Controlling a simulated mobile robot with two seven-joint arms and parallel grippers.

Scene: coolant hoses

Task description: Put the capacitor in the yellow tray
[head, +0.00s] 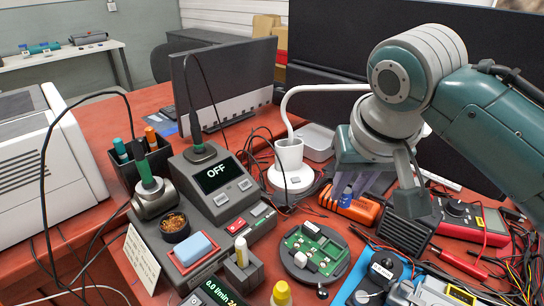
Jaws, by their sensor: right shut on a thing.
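A small blue cylinder with a pale marking, which looks like the capacitor (346,197), shows at the fingertips of my right gripper (351,188). My right gripper reaches in from the right, points down and is shut on it. The cylinder appears just in front of an orange tool (366,212); I cannot tell whether they touch. No yellow tray can be made out clearly; a grey piece with a yellow part (459,293) is cut off at the bottom edge. My left gripper is not in view.
A round dark holder with a green circuit board (314,250) stands left of a black ribbed block (408,232). A white cup stand (290,172), a soldering station (215,180) and a red multimeter (474,222) surround the gripper. Loose cables clutter the right side.

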